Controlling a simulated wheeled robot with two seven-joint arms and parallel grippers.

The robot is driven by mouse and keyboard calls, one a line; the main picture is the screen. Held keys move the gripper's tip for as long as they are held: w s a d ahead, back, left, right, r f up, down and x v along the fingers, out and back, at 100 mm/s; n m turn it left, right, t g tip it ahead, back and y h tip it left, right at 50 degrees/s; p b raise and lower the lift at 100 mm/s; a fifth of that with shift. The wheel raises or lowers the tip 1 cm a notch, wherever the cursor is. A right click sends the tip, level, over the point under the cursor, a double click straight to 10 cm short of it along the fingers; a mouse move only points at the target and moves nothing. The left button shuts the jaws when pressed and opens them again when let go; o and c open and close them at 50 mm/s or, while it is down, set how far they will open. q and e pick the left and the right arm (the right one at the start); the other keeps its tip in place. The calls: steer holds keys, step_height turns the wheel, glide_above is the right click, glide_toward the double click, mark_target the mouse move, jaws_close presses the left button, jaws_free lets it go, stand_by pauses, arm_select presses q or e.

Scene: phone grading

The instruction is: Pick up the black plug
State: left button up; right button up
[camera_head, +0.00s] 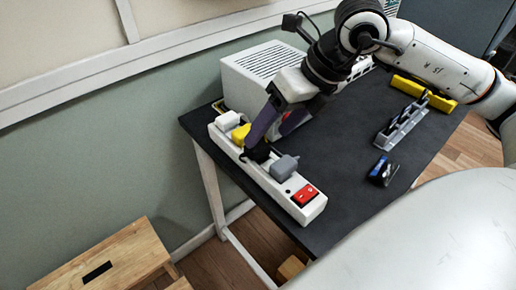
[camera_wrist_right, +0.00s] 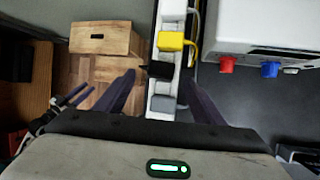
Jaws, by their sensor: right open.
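A white power strip (camera_head: 231,148) lies along the table's left edge and holds several plugs in a row. The black plug (camera_head: 257,154) sits in it between the yellow plug (camera_head: 241,134) and the grey plug (camera_head: 284,167). In the right wrist view, the black plug (camera_wrist_right: 158,70) shows between the fingertips of my right gripper (camera_wrist_right: 159,77), with the yellow plug (camera_wrist_right: 172,41) above it and the grey plug (camera_wrist_right: 163,104) below. My right gripper is open, one finger on each side of the strip. Its fingers partly hide the black plug in the head view.
A white vented box (camera_head: 262,75) stands just behind the strip; the right wrist view shows its red knob (camera_wrist_right: 227,64) and blue knob (camera_wrist_right: 270,69). A grey rack (camera_head: 402,124), a yellow block (camera_head: 422,92) and a small dark-blue object (camera_head: 382,172) lie right. The table's middle is clear.

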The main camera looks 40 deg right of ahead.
mark_target(261, 146)
steer(key=x, duration=0.4)
steer(key=shift+d+f, duration=0.1)
steer(key=shift+f, duration=0.35)
steer(key=shift+w, duration=0.1)
steer(key=c, duration=1.4)
